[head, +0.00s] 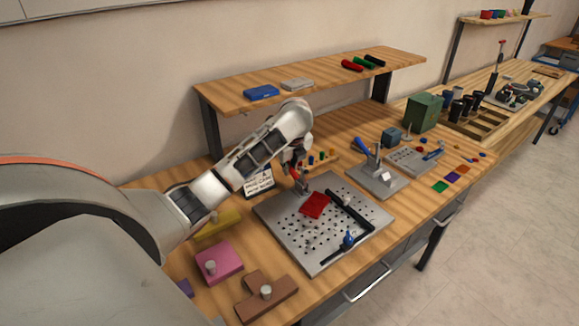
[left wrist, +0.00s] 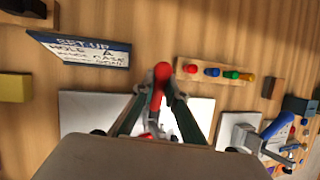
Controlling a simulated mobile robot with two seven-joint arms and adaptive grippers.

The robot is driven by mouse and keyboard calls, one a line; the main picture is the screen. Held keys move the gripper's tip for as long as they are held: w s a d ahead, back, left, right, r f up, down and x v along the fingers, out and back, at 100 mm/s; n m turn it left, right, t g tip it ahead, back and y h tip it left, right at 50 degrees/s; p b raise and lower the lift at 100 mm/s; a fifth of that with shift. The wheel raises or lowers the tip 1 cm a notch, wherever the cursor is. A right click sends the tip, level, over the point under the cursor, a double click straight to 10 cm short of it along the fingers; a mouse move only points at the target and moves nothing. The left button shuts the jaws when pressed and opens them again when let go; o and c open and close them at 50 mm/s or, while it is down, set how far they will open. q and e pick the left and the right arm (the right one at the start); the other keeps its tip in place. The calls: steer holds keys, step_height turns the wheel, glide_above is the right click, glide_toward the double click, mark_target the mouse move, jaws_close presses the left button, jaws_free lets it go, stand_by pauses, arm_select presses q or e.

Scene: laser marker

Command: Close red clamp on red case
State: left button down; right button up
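The red case (head: 315,205) lies on the grey perforated plate (head: 272,214) in the middle of the bench. The red clamp (head: 294,171) stands at the plate's back edge, behind the case, partly hidden by my left gripper (head: 301,184). In the left wrist view the clamp's red handle (left wrist: 161,73) sits between the fingertips of my left gripper (left wrist: 161,92). The fingers are drawn in close on both sides of the handle and appear to touch it. The case is hidden there by the gripper body. My right gripper is not in view.
A black bar (head: 350,212) and a blue clamp (head: 348,240) are on the plate. A set-up sign (head: 259,183) stands left of it, also in the left wrist view (left wrist: 85,50). A blue-handled press (head: 376,176) stands at right. Pink (head: 218,262) and brown blocks (head: 266,298) lie in front.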

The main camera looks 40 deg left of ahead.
mark_target(293, 171)
arm_select(q)
steer(key=shift+a+r, duration=0.1)
steer(key=y, duration=0.1)
steer(key=d+r+t+y, duration=0.1)
steer(key=y, duration=0.1)
steer(key=r+y, duration=0.1)
steer(key=shift+s+d+m+t+y, duration=0.25)
steer(key=shift+d+m+t+y, duration=0.05)
steer(key=shift+d, duration=0.1)
steer(key=shift+d+r+y, duration=0.1)
steer(key=shift+r+y, duration=0.1)
steer(key=shift+y, duration=0.2)
